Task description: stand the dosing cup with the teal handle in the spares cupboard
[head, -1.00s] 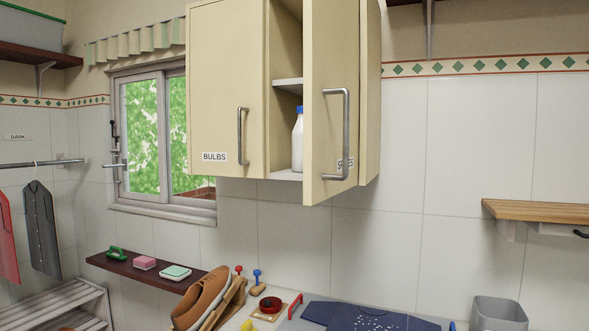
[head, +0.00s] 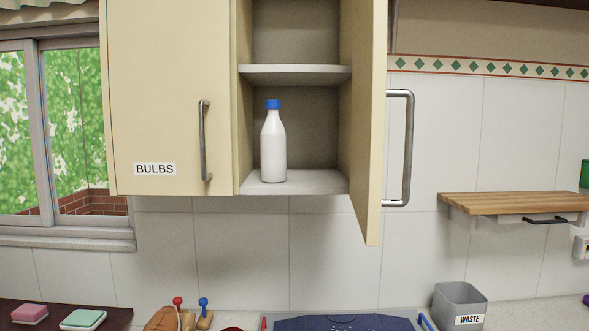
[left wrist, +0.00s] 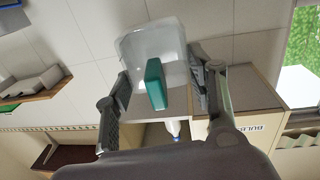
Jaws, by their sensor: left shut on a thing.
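The dosing cup (left wrist: 152,48) is clear, with a teal handle (left wrist: 156,84). In the left wrist view my left gripper (left wrist: 161,70) is shut on it, a finger at each side. The cup and my left gripper are not in the head view. The spares cupboard (head: 333,187) stands open in the head view, its door (head: 366,120) swung out to the right. Its middle shelf (head: 295,75) and floor show. My right gripper is in neither view.
A white bottle with a blue cap (head: 273,145) stands left of centre on the cupboard floor, with free room to its right. The closed BULBS door (head: 165,90) is to the left. A wooden wall shelf (head: 515,203) and grey waste bin (head: 460,304) are at right.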

